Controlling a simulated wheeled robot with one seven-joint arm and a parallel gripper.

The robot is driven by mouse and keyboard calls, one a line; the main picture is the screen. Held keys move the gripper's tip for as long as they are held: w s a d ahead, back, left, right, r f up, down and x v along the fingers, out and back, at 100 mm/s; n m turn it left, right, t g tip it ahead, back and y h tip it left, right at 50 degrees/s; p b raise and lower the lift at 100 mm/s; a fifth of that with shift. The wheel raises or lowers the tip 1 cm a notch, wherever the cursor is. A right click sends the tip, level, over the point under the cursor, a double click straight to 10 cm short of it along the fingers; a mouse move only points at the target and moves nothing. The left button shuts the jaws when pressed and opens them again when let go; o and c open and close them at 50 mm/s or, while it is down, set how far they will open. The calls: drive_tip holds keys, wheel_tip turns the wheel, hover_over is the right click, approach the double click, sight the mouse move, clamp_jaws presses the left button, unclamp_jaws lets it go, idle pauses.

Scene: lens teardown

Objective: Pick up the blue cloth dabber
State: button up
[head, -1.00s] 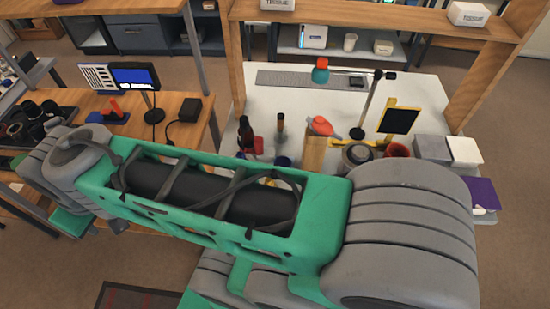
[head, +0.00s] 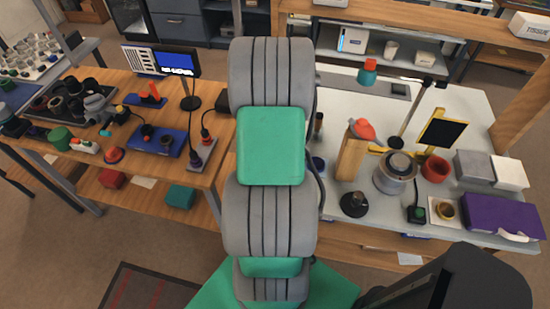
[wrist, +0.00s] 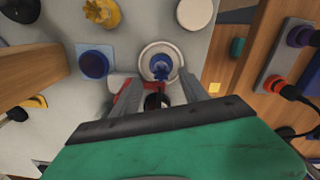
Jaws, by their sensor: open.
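In the wrist view a small blue piece, which looks like the blue cloth dabber (wrist: 160,66), stands in a round white dish on the pale bench. My gripper (wrist: 163,90) is open. Its two fingers point toward the dish and dabber, with nothing seen held between them. I cannot tell how high the fingers are above the bench. A red and white object (wrist: 126,90) lies by the left finger, partly hidden. A dark blue round piece (wrist: 94,64) is left of the dish. In the head view my arm hides the gripper and the dabber.
On the white bench a wooden block with a red-orange top (head: 351,155), a grey cylinder (head: 394,174), a red cup (head: 435,169) and a purple case (head: 502,215) stand to the right. A wooden table (head: 195,88) with electronics is at left. A shelf frame rises behind.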

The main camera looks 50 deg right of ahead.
wheel_tip(320, 180, down, 7)
drive_tip(key=shift+w+f+p, duration=0.1)
drive_tip(key=shift+w+p, duration=0.05)
drive_tip(key=shift+p, duration=0.85)
clamp_jaws()
